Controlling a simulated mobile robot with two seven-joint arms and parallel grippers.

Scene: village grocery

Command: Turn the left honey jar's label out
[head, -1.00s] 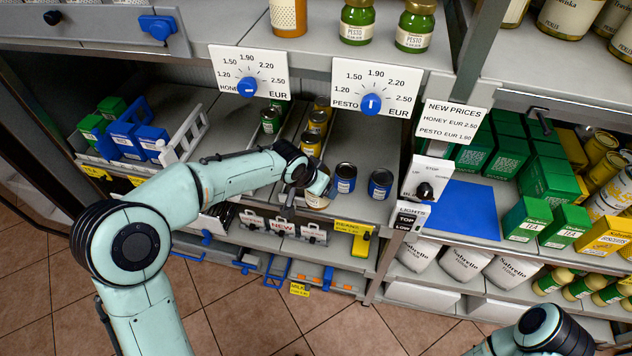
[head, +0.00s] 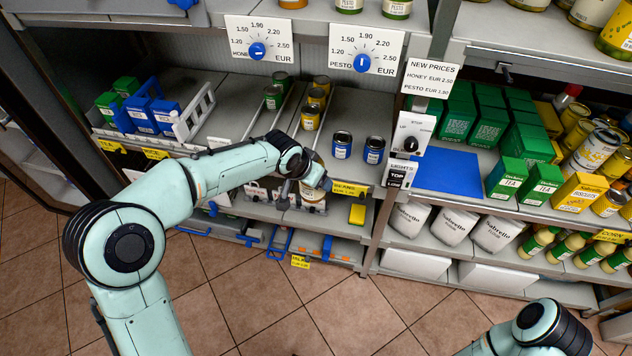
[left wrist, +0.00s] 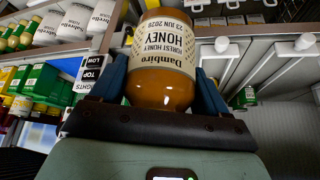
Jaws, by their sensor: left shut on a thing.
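My left gripper (head: 308,176) is shut on a honey jar (head: 314,190), held in front of the shelf edge below the row of tins. In the left wrist view the honey jar (left wrist: 165,62) sits between the two blue fingers of the left gripper (left wrist: 160,78). It is amber, with a cream label reading "Dambiro Forest Honey" and a date; the label faces this wrist camera and reads upside down there. In the head view my arm and gripper partly cover the jar. Another orange jar (head: 292,3) is cut off at the top edge, on the upper shelf. My right gripper is out of view.
Blue tins (head: 342,146) and yellow tins (head: 311,116) stand on the shelf behind the gripper. Price dials (head: 257,50) hang from the upper shelf edge. A blue mat (head: 445,170) lies bare at the right, beside green tea boxes (head: 505,178). A control panel (head: 408,133) stands between the bays.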

